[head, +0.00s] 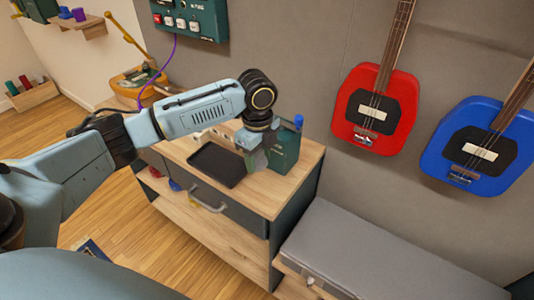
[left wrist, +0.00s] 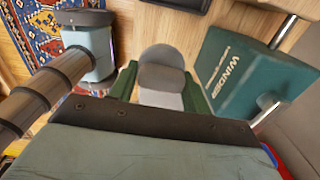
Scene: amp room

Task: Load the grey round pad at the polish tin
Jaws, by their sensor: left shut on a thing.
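My left gripper (head: 257,158) points down over the wooden cabinet top, between the dark tray and the dark green box. In the left wrist view, the green fingers of the left gripper (left wrist: 160,88) are shut on the grey round pad (left wrist: 162,76), one on each side of it. The pad is hard to make out in the head view, where the gripper hides it. I cannot make out the polish tin in either view. My right gripper is in neither view.
A dark tray (head: 216,167) lies on the cabinet top (head: 283,187). The green box (head: 286,151) stands close right of the gripper; its lettered face (left wrist: 235,75) shows in the wrist view. A grey bench (head: 350,250) is right. Red (head: 376,105) and blue guitars (head: 482,150) hang behind.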

